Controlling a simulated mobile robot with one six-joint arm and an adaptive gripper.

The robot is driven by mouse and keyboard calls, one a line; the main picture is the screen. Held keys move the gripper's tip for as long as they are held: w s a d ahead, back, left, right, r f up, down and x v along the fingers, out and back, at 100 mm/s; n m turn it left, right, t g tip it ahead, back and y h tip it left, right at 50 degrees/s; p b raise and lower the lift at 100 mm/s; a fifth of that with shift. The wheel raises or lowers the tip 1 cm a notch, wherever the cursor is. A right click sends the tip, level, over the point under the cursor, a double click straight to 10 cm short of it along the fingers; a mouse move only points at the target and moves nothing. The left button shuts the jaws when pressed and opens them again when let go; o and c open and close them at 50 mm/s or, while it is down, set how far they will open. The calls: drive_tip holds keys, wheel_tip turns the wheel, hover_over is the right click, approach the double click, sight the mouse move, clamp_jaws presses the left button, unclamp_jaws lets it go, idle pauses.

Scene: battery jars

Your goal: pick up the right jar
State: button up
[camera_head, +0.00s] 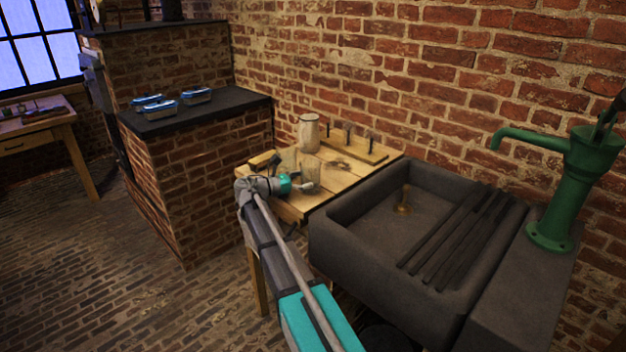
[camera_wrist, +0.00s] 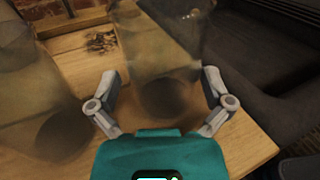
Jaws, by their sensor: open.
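Two clear, brownish glass jars stand on a wooden table. The right jar (camera_wrist: 158,50) is upright between the fingertips of my gripper (camera_wrist: 160,80) in the wrist view, with a gap to the finger on each side. The left jar (camera_wrist: 35,95) stands to the left, outside the fingers. In the head view the right jar (camera_head: 310,172) shows faintly just beyond my gripper (camera_head: 304,187). My gripper is open and empty. The wood shows through the glass, so the edges of the jars are hard to make out.
A whitish jar (camera_head: 309,134) stands farther back on the table (camera_head: 345,178). A board with upright pegs (camera_head: 347,138) lies by the brick wall. A dark stone sink (camera_head: 375,212) adjoins the table on the right. A brick stove (camera_head: 200,180) stands to the left.

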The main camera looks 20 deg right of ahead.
sight(310, 170)
drive_tip(key=shift+d, duration=0.85)
drive_tip(key=c, duration=0.9)
drive_tip(key=shift+r, duration=0.15)
wheel_tip(310, 170, up, 2)
drive_tip(key=p, duration=0.2)
drive_tip(key=shift+r+p, duration=0.25)
drive_tip(key=shift+p, duration=0.1)
drive_tip(key=s+a+r+p, duration=0.5)
drive_tip(key=s+r+p, duration=0.5)
drive_tip(key=s, duration=0.3)
drive_tip(key=shift+r, duration=0.15)
